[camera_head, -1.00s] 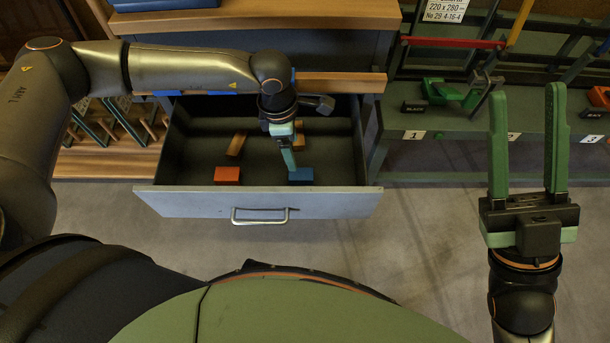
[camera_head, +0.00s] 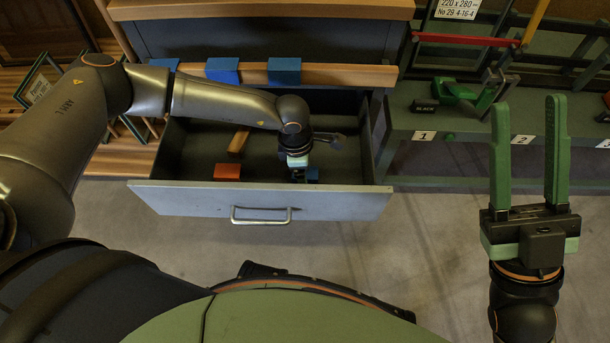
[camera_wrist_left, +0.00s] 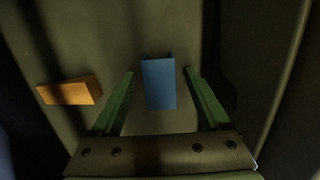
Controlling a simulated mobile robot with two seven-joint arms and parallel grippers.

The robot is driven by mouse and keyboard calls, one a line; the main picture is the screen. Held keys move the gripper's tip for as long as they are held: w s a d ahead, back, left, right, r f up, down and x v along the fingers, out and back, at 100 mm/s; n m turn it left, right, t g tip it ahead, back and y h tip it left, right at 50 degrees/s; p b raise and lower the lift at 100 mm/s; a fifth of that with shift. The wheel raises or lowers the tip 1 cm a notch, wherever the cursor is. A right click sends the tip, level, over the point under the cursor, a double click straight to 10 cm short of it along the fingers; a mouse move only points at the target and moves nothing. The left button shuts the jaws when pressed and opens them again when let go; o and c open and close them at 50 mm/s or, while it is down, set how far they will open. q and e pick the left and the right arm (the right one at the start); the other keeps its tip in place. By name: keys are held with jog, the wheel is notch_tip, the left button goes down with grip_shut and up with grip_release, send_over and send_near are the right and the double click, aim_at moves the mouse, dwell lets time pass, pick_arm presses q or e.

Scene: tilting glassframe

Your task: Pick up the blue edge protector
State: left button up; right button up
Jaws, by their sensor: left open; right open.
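The blue edge protector (camera_wrist_left: 158,84) lies on the drawer floor. In the left wrist view it sits between the two spread fingers of my left gripper (camera_wrist_left: 158,92), with a gap on each side. In the head view only a small part of the blue edge protector (camera_head: 312,174) shows beside my left gripper (camera_head: 299,176), which points down into the open drawer and is mostly hidden by its own wrist. My right gripper (camera_head: 528,155) is open and empty, fingers up, in front of the green bench.
The open drawer (camera_head: 200,199) has raised walls around the left gripper. An orange-red block (camera_head: 227,172) and a wooden piece (camera_head: 239,141) lie inside. Several blue pieces (camera_head: 284,71) sit on a wooden bar (camera_head: 345,76) above. A green bench (camera_head: 470,122) stands at the right.

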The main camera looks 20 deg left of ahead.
pick_arm(q)
jog(key=shift+c, duration=0.3)
grip_shut()
dwell(0.3)
